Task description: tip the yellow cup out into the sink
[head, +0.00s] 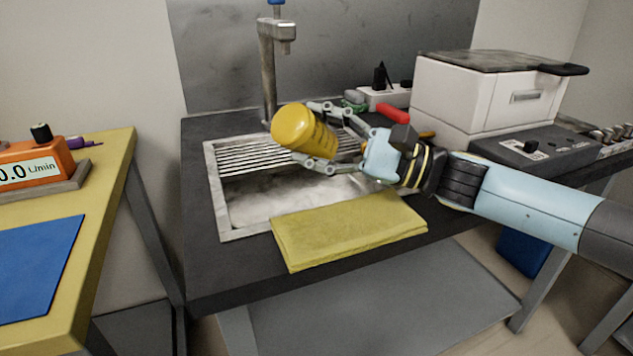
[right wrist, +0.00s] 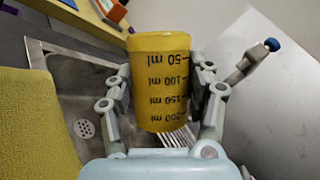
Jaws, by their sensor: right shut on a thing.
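A yellow cup (head: 303,130) is held over the sink (head: 222,205), tilted on its side with one end toward the left. My right gripper (head: 318,138) is shut on it, with a finger on each side. In the right wrist view the cup (right wrist: 160,85) stands between the two fingers (right wrist: 162,95) and shows black ml marks that read upside down. Its inside is hidden in both views, so I cannot tell what it holds. The sink's drain (right wrist: 84,128) shows at the lower left of the right wrist view. My left gripper is not in view.
A folded yellow cloth (head: 350,228) lies over the sink's front edge. A tap (head: 268,75) stands behind the sink. A white box-shaped machine (head: 470,98) stands at the right. A yellow table (head: 92,230) with a blue mat (head: 40,268) is at the left.

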